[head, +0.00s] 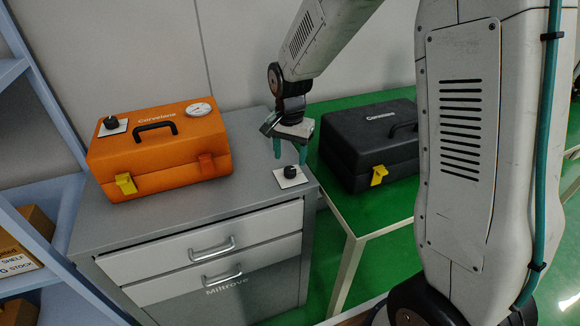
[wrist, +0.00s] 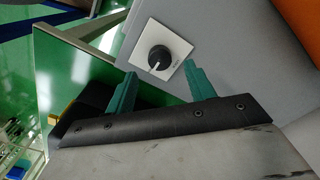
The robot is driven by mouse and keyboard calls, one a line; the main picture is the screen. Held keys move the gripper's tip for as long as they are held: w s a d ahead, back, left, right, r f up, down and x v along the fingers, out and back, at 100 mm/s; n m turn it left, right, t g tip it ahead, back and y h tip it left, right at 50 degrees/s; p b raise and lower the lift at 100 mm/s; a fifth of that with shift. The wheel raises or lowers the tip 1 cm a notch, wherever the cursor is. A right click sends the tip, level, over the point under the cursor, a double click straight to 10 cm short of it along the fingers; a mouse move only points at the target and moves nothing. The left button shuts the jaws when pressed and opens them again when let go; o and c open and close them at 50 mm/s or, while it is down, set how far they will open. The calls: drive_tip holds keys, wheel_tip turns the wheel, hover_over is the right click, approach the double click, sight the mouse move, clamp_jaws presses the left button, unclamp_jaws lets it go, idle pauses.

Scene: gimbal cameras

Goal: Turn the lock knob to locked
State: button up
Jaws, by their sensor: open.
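A black lock knob (head: 290,171) on a white square plate (head: 284,179) sits on the top of the grey cabinet (head: 235,205), near its right front corner. In the wrist view the knob (wrist: 160,57) has a white pointer line, and the plate (wrist: 172,45) carries a small label that I cannot read. My gripper (head: 290,155) has teal fingers and hangs just above and behind the knob. In the wrist view my gripper (wrist: 160,75) is open, with its fingertips apart on either side below the knob. I see no contact with the knob.
An orange case (head: 160,155) with a dial, another black knob (head: 112,122) and a yellow latch stands on the cabinet's left. A black case (head: 370,145) stands on a green table (head: 345,215) to the right. Blue shelves (head: 50,200) stand at the left.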

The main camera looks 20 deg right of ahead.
sight(290, 169)
wheel_tip(290, 169, down, 5)
drive_tip(key=shift+r, duration=0.1)
drive_tip(key=shift+c, duration=0.3)
drive_tip(key=c, duration=0.9)
